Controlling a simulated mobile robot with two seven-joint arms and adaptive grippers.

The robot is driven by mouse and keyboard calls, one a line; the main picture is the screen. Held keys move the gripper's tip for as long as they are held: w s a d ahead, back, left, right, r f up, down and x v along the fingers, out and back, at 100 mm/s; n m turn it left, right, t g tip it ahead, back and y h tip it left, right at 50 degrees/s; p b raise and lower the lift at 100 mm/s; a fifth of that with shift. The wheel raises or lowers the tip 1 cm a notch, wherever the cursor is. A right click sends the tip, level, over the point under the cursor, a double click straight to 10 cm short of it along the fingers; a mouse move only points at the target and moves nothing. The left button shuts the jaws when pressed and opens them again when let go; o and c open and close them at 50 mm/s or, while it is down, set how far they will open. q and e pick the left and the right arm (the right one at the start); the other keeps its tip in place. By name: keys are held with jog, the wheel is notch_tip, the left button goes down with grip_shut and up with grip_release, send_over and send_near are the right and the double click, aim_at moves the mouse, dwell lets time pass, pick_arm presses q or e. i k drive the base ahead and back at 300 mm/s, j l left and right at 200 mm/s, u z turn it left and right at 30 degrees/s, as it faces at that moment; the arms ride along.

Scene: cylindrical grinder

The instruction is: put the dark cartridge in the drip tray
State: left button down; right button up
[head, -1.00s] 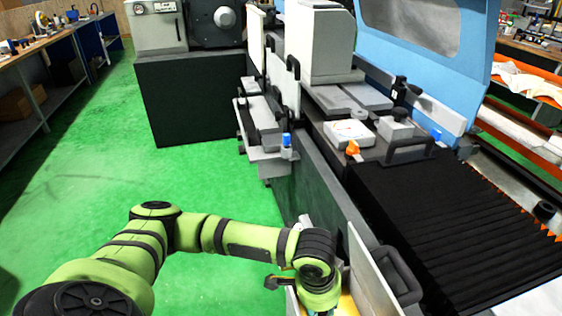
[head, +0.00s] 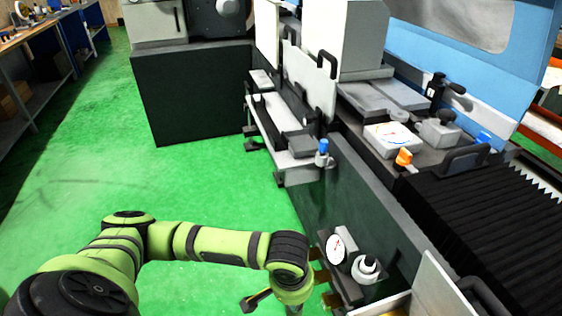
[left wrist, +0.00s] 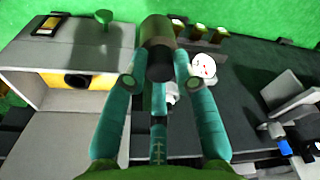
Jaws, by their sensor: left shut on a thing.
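In the left wrist view my left gripper (left wrist: 159,84) is shut on the dark cartridge (left wrist: 160,61), a short cylinder with a blackish end. It holds the cartridge between its teal fingers. In the head view my left wrist is at the bottom centre, beside the machine's front; its fingertips and the cartridge cannot be made out there. A pale grey ledge (head: 292,160) runs along the machine's front; I cannot tell whether it is the drip tray. My right gripper is in neither view.
A blue-capped bottle (head: 322,153) stands at the ledge's near end. Green floor (head: 200,190) is free on the left.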

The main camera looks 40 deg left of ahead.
aim_at(295, 146)
jog(key=i+j, duration=0.15)
jog(key=j, duration=0.2)
jog(key=i+j, duration=0.2)
jog(key=j, duration=0.15)
jog(key=i+j, duration=0.15)
jog(key=j, duration=0.2)
jog(key=i+j, duration=0.15)
jog(key=j, duration=0.2)
jog(key=i+j, duration=0.15)
jog(key=j, duration=0.2)
